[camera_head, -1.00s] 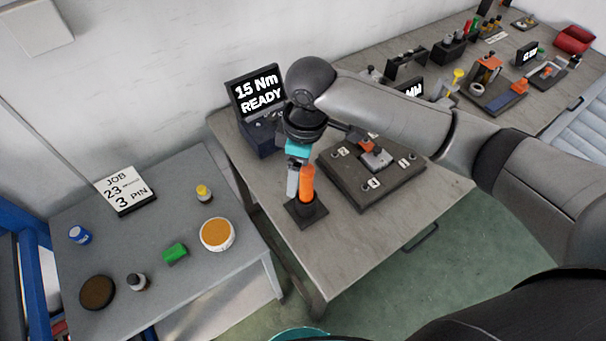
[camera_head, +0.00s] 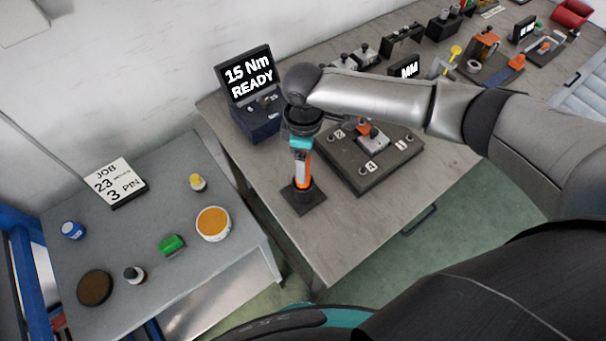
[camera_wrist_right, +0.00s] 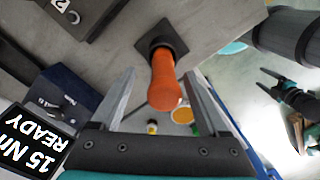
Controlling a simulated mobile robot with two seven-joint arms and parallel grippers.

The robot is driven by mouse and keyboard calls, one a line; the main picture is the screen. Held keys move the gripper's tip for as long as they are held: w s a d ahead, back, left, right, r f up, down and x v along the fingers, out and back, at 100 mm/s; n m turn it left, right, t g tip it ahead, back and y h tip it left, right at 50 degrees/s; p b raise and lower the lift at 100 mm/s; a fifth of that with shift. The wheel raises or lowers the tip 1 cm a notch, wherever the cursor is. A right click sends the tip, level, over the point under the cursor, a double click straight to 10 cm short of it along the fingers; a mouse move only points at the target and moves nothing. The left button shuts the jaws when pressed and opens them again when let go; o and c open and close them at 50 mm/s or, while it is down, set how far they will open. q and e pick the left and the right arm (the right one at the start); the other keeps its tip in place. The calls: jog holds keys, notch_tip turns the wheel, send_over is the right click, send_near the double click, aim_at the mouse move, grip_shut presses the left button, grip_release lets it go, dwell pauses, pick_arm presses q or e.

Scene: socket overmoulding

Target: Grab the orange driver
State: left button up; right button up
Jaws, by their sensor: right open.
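The orange driver (camera_head: 305,178) stands upright in a black square-based holder (camera_head: 304,200) near the left end of the workbench. My right gripper (camera_head: 300,182) points down over it, partly hiding it. In the right wrist view the orange handle (camera_wrist_right: 164,80) lies between the fingertips of the open right gripper (camera_wrist_right: 160,74), with the holder (camera_wrist_right: 160,40) beyond. No closed grip on the handle shows. What looks like my left gripper (camera_wrist_right: 268,82) shows at the right of the wrist view with its fingers apart and empty, away from the driver.
A "15 Nm READY" display unit (camera_head: 248,85) stands behind the driver. A dark fixture plate (camera_head: 375,172) with an orange-and-grey part lies close to its right. A lower grey table (camera_head: 150,225) to the left holds small containers and a job sign (camera_head: 118,185).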

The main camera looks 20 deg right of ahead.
jog(key=f, duration=0.5)
jog(key=shift+s+a+f, duration=0.1)
jog(key=shift+s+a, duration=0.05)
jog(key=shift+s, duration=0.05)
grip_shut()
dwell(0.4)
dwell(0.3)
